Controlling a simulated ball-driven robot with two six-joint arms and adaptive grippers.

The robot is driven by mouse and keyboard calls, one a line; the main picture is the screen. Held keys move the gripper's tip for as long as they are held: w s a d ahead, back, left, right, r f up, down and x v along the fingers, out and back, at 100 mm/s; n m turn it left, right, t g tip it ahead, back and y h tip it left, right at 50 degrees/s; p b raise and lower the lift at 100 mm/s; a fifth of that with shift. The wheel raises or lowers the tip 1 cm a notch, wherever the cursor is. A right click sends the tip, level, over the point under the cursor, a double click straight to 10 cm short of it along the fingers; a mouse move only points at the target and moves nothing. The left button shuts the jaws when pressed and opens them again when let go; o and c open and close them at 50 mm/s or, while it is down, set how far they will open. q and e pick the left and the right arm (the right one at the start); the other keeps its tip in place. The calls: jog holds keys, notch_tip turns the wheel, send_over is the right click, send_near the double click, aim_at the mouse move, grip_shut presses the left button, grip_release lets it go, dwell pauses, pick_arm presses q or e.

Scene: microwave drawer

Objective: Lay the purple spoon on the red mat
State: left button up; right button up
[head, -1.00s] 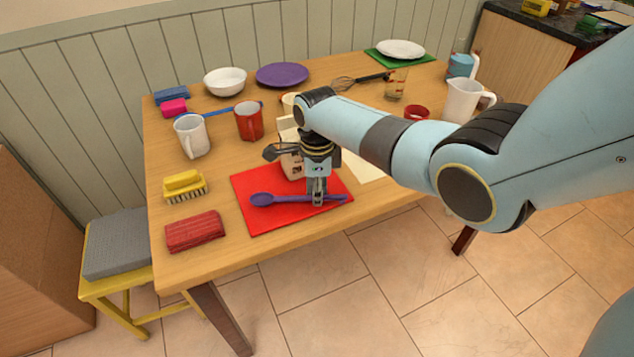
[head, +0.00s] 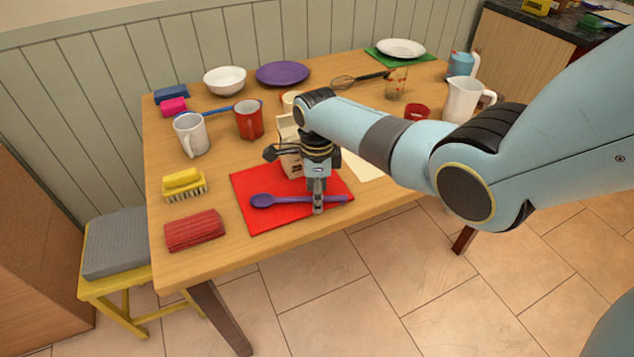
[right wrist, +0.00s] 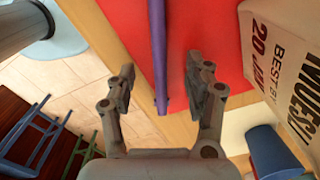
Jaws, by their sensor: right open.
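The purple spoon (head: 285,200) lies across the red mat (head: 265,221) in the head view, its bowl to the left and its handle to the right. My right gripper (head: 318,208) points down over the handle. In the right wrist view, my right gripper (right wrist: 160,76) is open, with the spoon's handle (right wrist: 158,50) between its fingers and a gap on each side. The red mat (right wrist: 215,25) shows behind the handle, whose end reaches about the mat's edge. My left gripper is out of view.
A carton with printed text (head: 289,162) stands behind my right gripper. A red mug (head: 249,119) and a white mug (head: 191,136) stand farther back. The table's front edge is close to the mat.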

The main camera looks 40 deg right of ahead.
jog(key=shift+o, duration=0.2)
jog(key=o, duration=0.5)
notch_tip(320, 180, up, 12)
dwell(0.4)
